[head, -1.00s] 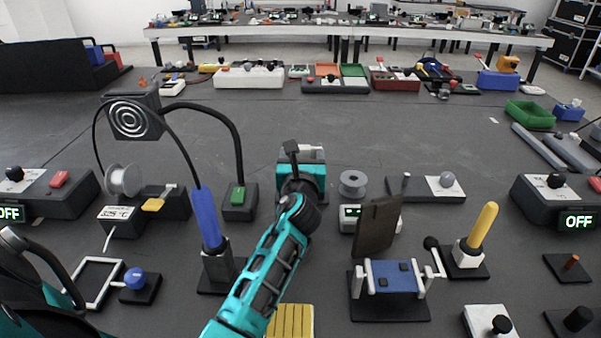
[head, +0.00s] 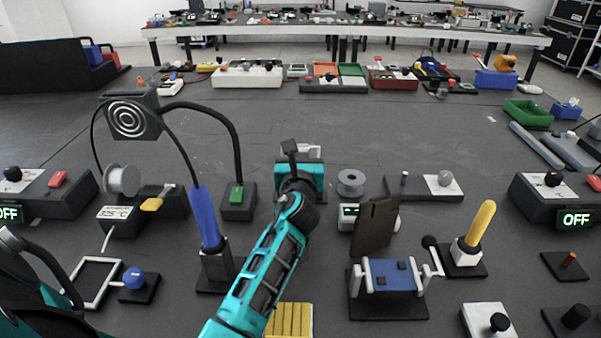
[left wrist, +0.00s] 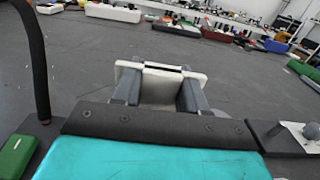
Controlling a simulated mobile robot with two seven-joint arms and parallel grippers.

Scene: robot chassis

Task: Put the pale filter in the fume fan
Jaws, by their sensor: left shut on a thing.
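My left gripper (left wrist: 160,92) is shut on the pale filter (left wrist: 158,75), a flat whitish plate held between its two fingers in the left wrist view. In the head view the filter (head: 314,152) shows only in part beyond the teal wrist, in the middle of the bench. The fume fan (head: 130,117) is a dark box with white rings on its front, at the upper left of the head view. The gripper is to the right of the fan and apart from it. My right gripper is not in view.
A black curved arm with a green-buttoned base (head: 238,200) stands between fan and gripper. A blue-handled iron in a stand (head: 208,225) and a solder spool (head: 122,181) are at the left. A dark upright board (head: 375,226) is at the right. The bench beyond the gripper is clear.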

